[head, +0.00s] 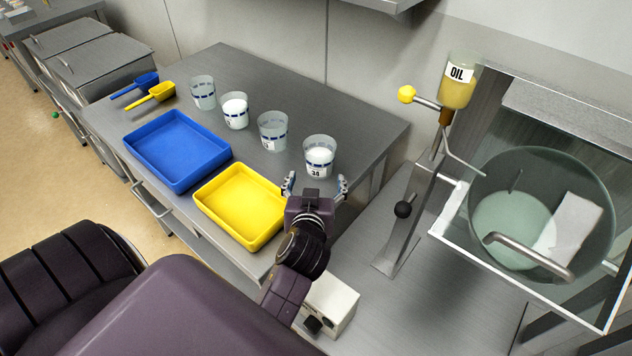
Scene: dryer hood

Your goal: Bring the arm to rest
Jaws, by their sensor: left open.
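My left gripper (315,187) is at the front right part of the steel table (300,85), its two fingers spread apart. Just beyond the fingers stands a clear cup with a blue band and white contents (319,155), upright. From this view I cannot tell whether the fingers touch the cup. My left arm comes up from the bottom of the picture, to the right of the yellow tray. My right gripper does not show.
A yellow tray (224,244) and a blue tray (184,185) lie left of the gripper. Several cups stand in a row behind, with blue (146,79) and yellow (163,89) scoops beyond.

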